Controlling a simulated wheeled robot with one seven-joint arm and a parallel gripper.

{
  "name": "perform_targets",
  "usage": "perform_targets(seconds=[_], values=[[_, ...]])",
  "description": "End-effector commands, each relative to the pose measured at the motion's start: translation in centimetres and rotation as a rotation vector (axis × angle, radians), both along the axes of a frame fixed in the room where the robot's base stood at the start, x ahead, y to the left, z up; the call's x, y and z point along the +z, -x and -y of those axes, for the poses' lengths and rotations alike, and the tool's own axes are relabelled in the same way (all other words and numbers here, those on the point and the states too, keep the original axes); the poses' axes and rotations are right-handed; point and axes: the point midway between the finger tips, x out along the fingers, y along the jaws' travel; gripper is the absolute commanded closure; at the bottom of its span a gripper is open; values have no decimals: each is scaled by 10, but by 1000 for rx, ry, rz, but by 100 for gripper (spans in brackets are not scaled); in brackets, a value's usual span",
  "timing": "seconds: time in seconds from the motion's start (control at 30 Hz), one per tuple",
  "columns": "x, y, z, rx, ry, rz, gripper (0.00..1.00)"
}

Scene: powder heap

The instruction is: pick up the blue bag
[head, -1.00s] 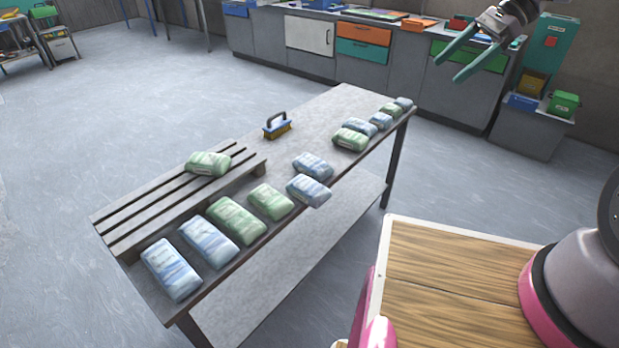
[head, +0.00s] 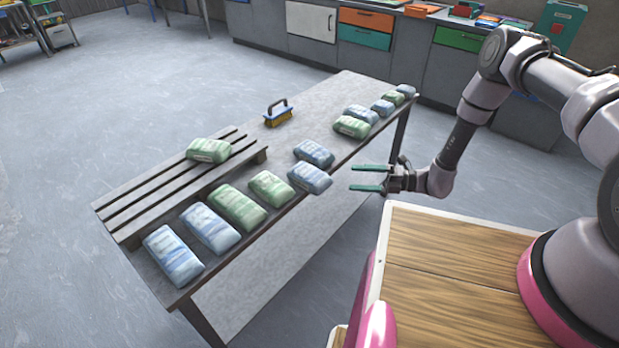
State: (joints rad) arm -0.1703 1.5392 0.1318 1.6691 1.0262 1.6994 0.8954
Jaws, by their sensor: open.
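Several blue-and-white bags lie on the long grey table (head: 335,95). One blue bag (head: 310,178) lies at the table's near edge, slightly overhanging it, with a second blue bag (head: 314,153) just behind it. Two more blue bags, an outer one (head: 173,255) and one beside it (head: 210,228), lie at the near left end. Smaller blue bags (head: 361,113) lie toward the far right end. My gripper (head: 352,179) is open and empty, its green fingers pointing left toward the edge bag, apart from it. The pictures do not show which blue bag is meant.
Green bags (head: 237,207) lie among the blue ones, and one green bag (head: 208,150) rests on a slatted pallet (head: 130,205). A brush (head: 277,115) stands on the table. Cabinets (head: 400,60) line the back wall. The table's middle strip is mostly clear.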

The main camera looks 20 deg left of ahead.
Motion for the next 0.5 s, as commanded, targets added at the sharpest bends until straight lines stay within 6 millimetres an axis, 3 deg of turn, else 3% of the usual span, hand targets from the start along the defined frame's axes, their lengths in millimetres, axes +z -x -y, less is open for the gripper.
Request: perform_targets(seconds=[0.03, 0.13, 0.5], values=[[-12, 6, -1, -16, -1, -39, 3], [-25, 11, -3, -38, -2, -84, 3], [-29, 22, -52, -44, -3, -99, 3]])
